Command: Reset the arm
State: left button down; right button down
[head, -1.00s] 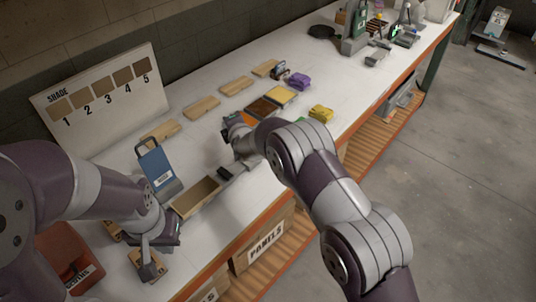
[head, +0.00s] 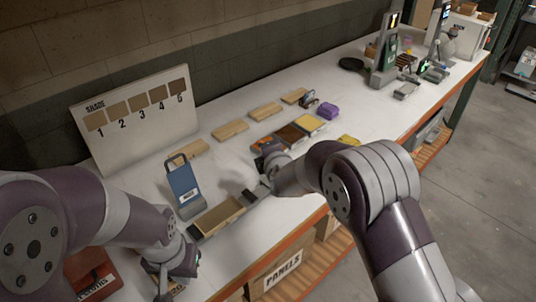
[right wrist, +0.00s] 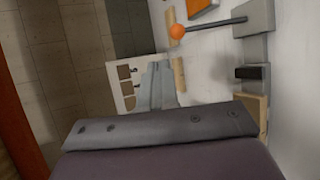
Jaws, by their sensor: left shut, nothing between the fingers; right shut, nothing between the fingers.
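My left gripper (head: 163,287) shows at the lower left of the head view, pointing down over the near end of the table beside a red box. It is shut and holds nothing. My right arm reaches in from the lower right of the head view. My right gripper (head: 264,166) is mostly hidden by its wrist, beyond the far end of the wooden tray (head: 218,216) and near the colour panels. It is shut with nothing seen in it.
A shade board (head: 135,115) leans at the back wall. A blue card holder (head: 184,188) stands beside the tray. Wooden blocks (head: 230,130), a yellow panel (head: 309,123) and a purple item (head: 328,111) lie farther along the white table (head: 340,90). A red box (head: 90,272) sits at lower left.

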jog(key=s+d+f+m+g+h, duration=0.1)
jog(key=s+d+f+m+g, duration=0.25)
jog(key=s+m, duration=0.4)
jog(key=s+d+f+m+g, duration=0.35)
jog(key=s+f+m, duration=0.2)
jog(key=s, duration=0.35)
jog(key=s+d+r+m+g+h, duration=0.1)
jog(key=s+d+r+m+g, duration=0.1)
jog(key=s+d+m, duration=0.3)
jog(key=s+d+r+m+g+h, duration=0.1)
jog(key=s+d+m+g, duration=0.1)
jog(key=s+d+m, duration=0.3)
jog(key=s+d, duration=0.3)
jog(key=s, duration=0.4)
jog(key=shift+r+g, duration=0.3)
jog(key=shift+r, duration=0.05)
